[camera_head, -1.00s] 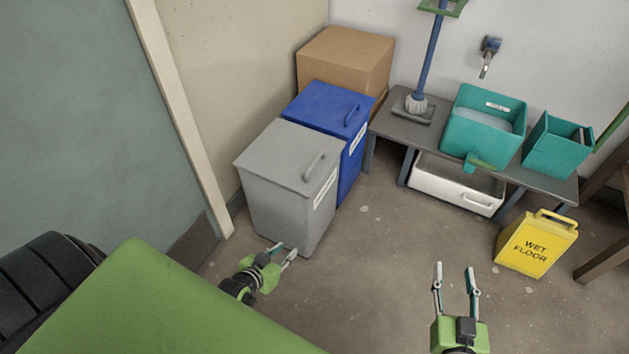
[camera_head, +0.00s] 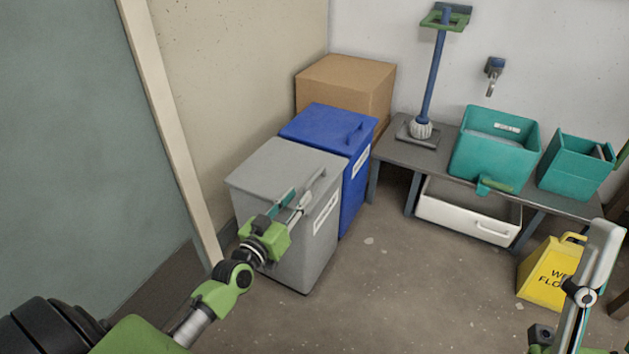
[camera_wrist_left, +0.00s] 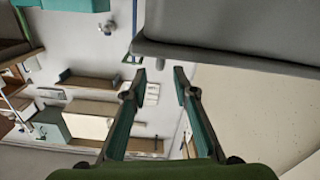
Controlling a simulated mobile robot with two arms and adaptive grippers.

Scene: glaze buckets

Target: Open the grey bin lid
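The grey bin (camera_head: 275,235) stands against the left wall, its grey lid (camera_head: 280,165) shut. A handle (camera_head: 318,182) is on the lid's right side, partly hidden behind my gripper. My left gripper (camera_head: 300,197) is open, its fingertips in front of the lid near the handle; I see nothing between them, and cannot tell if they touch it. In the left wrist view the open fingers (camera_wrist_left: 160,77) also show, with a grey slab, apparently the bin (camera_wrist_left: 235,42), just beyond them. Part of my right gripper (camera_head: 592,275) shows at the lower right; its opening is unclear.
A blue bin (camera_head: 330,130) stands directly behind the grey one, with a cardboard box (camera_head: 345,82) behind that. A low bench (camera_head: 400,150) with teal tubs (camera_head: 495,148) is to the right. A yellow wet floor sign (camera_head: 545,275) is near my right arm. The middle floor is clear.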

